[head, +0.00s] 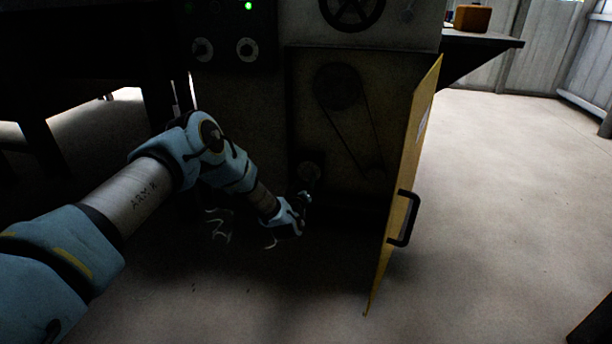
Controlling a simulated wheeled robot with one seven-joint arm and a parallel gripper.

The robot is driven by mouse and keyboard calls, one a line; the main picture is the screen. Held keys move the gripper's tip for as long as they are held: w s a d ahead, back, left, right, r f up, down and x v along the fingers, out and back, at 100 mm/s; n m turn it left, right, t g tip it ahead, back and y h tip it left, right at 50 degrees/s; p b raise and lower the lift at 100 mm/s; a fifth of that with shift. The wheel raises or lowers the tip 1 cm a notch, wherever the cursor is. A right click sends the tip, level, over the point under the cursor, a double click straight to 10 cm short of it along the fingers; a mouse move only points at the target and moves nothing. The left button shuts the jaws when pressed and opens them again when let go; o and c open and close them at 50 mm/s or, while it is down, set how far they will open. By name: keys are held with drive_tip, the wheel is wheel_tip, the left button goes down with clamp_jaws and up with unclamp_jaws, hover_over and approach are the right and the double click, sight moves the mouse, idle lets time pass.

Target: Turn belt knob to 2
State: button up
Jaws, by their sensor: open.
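A dark machine cabinet stands in the middle with its yellow door (408,180) swung open to the right. Inside the cabinet a belt (376,125) runs down from a large pulley (338,86) at the upper left. A small round knob-like part (310,171) sits low at the left of the opening, in shadow. I cannot read any numbers on it. My gripper (303,201) is just below and left of that part, low in front of the cabinet. Its fingers are small and dark, and it appears open with nothing in it. I cannot tell whether it touches the knob.
A panel with two round dials (246,49) and a green light is at the upper left. A handwheel (351,10) is at the top. The door's black handle (404,218) sticks out to the right. An orange box (472,18) stands on a side table.

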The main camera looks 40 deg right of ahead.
drive_tip(key=p+v, duration=0.2)
drive_tip(key=v, duration=0.5)
drive_tip(key=shift+a, duration=0.25)
